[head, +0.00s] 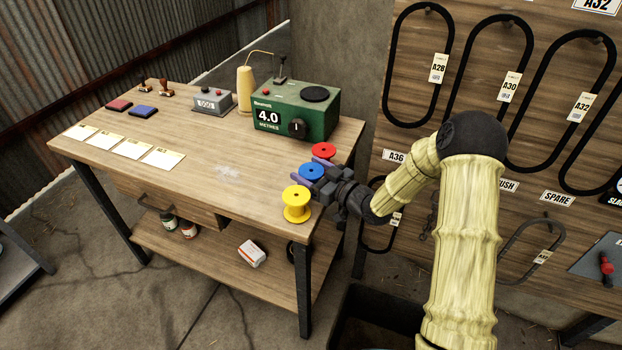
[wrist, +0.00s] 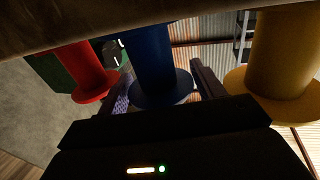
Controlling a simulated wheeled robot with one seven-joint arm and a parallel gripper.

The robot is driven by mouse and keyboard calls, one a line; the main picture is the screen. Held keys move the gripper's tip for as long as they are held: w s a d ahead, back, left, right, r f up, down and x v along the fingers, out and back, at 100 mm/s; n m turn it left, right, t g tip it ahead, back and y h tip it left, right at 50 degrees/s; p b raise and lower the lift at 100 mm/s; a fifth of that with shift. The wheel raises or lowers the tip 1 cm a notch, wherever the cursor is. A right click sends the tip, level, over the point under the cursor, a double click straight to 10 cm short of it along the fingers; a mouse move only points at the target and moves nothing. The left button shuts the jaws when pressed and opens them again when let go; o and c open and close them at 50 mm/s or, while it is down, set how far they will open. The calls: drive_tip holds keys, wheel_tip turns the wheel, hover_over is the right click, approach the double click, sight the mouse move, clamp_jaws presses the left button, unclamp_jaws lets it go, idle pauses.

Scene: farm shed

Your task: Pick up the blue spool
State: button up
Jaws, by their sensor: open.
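The blue spool (head: 311,170) stands on the right end of the wooden workbench, between a red spool (head: 323,150) behind it and a yellow spool (head: 297,205) in front. My gripper (head: 304,175) is at the blue spool, with its fingers reaching in from the right. In the wrist view the blue spool (wrist: 153,65) lies between my two open fingers (wrist: 160,88), the red spool (wrist: 80,72) is to the left and the yellow spool (wrist: 280,55) to the right. Whether a finger touches the blue spool cannot be told.
A green metre box (head: 290,112) stands behind the spools on the workbench (head: 200,165). Cards, ink pads, stamps and a grey counter lie farther left. A board with hanging black belts (head: 460,90) rises on the right. The bench's middle is clear.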

sight(310, 170)
idle(0.5)
drive_tip(key=c, duration=0.6)
drive_tip(key=shift+w+r, duration=0.1)
drive_tip(key=shift+r, duration=0.05)
wheel_tip(310, 170, up, 10)
drive_tip(key=shift+f, duration=0.1)
idle(0.4)
